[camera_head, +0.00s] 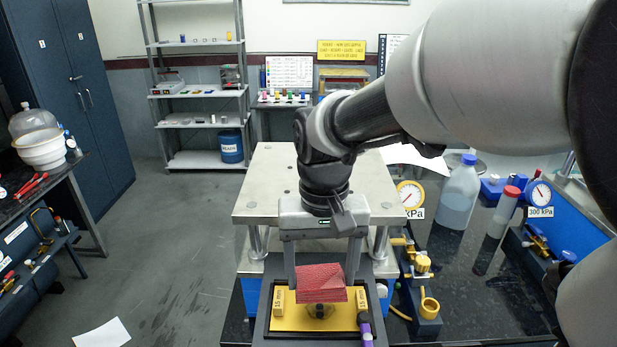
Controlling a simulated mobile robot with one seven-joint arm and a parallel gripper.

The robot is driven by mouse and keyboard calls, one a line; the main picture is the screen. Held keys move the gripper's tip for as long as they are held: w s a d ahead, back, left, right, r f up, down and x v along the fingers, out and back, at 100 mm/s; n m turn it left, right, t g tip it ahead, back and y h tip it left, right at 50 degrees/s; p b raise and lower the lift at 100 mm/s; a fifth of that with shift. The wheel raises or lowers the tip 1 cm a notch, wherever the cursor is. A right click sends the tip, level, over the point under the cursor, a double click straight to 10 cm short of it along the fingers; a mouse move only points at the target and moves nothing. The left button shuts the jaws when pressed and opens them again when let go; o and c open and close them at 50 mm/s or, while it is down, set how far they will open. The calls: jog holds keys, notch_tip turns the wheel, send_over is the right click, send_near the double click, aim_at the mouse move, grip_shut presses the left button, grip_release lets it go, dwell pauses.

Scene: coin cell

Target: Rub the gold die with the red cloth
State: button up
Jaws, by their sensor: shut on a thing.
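The red cloth (318,276) is held folded between the two fingers of my gripper (321,283), which points down. I cannot tell whether the cloth touches the die.
A steel press plate (262,190) on posts stands just behind. To the right are pressure gauges (410,194), a blue-capped bottle (459,192), a red-capped bottle (505,211) and brass valves (422,264). A purple-topped tool (365,328) lies at the die's right front.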

aim_at(321, 277)
notch_tip(321, 277, up, 2)
jog(key=shift+p, duration=0.8)
jog(key=shift+r, duration=0.5)
